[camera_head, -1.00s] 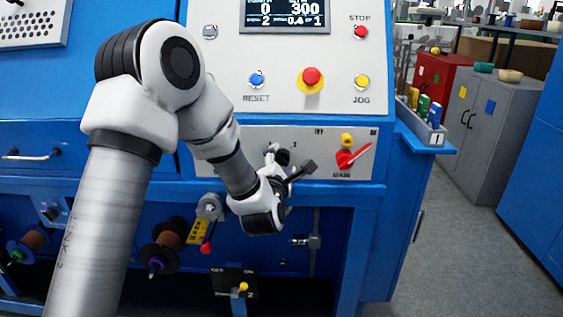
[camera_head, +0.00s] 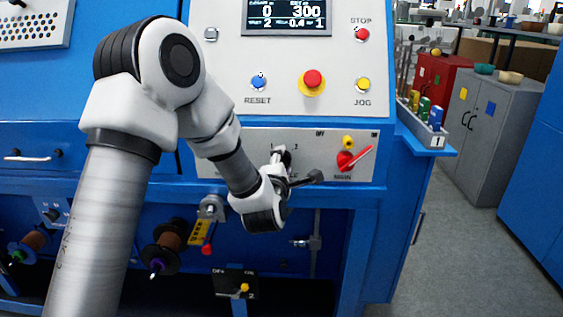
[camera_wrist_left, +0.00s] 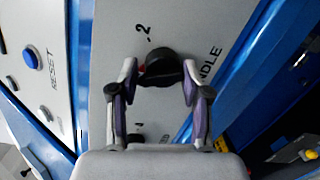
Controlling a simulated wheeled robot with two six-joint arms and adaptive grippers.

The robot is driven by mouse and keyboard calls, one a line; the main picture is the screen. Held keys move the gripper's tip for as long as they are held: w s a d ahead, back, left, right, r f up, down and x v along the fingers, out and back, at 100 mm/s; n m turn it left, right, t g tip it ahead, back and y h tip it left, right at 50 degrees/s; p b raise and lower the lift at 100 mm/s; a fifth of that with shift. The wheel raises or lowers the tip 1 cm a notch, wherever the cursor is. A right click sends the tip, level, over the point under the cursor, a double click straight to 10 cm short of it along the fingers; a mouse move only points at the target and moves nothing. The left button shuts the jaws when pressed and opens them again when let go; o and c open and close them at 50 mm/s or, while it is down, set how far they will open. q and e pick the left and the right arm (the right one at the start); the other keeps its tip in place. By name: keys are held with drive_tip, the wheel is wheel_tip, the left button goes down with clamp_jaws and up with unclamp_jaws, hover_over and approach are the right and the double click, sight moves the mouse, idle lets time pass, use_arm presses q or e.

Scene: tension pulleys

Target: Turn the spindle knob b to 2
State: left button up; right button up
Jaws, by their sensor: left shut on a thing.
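The spindle knob (camera_wrist_left: 160,66) is dark and round, on the grey panel, in the left wrist view. My left gripper (camera_wrist_left: 158,78) is shut on this knob, one finger on each side. In the head view my left gripper (camera_head: 292,168) is at the lower panel, and its wrist and fingers hide the knob. Marks "1" and "2" show just above the gripper there. Which mark the knob points to I cannot tell. My right gripper is not in view.
The upper panel has a blue RESET button (camera_head: 258,82), a red mushroom button (camera_head: 312,79) and a yellow JOG button (camera_head: 363,84). A blue ledge (camera_head: 330,194) runs below.

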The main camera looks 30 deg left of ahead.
use_arm(q)
drive_tip(key=shift+d+f+m+g+y+p, duration=0.1)
drive_tip(key=shift+f+m+g+y+p, duration=0.2)
drive_tip(key=shift+m+p, duration=1.2)
drive_tip(key=shift+d+r+m+g+y+p, duration=0.1)
drive_tip(key=shift+m+g+p, duration=0.2)
drive_tip(key=shift+m, duration=2.55)
drive_tip(key=shift+d+f+m+g+y+p, duration=0.15)
drive_tip(key=shift+m+g+p, duration=0.45)
drive_tip(key=shift+m, duration=1.55)
drive_tip(key=shift+a, duration=0.1)
